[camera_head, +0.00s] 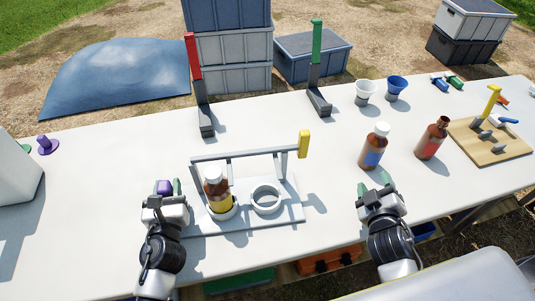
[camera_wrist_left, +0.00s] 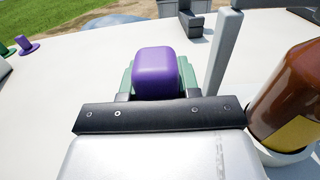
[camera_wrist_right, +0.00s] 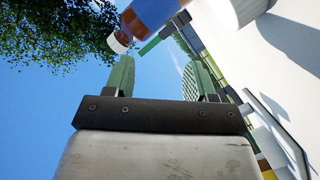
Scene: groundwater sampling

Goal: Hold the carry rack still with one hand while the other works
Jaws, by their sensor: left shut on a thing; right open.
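The grey carry rack (camera_head: 290,215) stands on the table, with a handle bar, a yellow tab at its right end and two ring holders. A brown bottle with a yellow label and white cap (camera_head: 215,190) is upright in the left ring; the right ring (camera_head: 266,200) is empty. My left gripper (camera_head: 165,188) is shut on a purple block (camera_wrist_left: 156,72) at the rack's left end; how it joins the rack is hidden. My right gripper (camera_head: 376,190) is open and empty, near a blue-labelled brown bottle with a white cap (camera_head: 374,147); its fingers show in the right wrist view (camera_wrist_right: 155,65).
A red-labelled brown bottle (camera_head: 431,140) stands further right, beside a wooden board (camera_head: 490,148) with a yellow post. White (camera_head: 365,90) and blue (camera_head: 396,86) funnel-like cups stand behind. Red-topped (camera_head: 195,85) and green-topped (camera_head: 316,70) stands are at the back edge. Table between rack and right gripper is clear.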

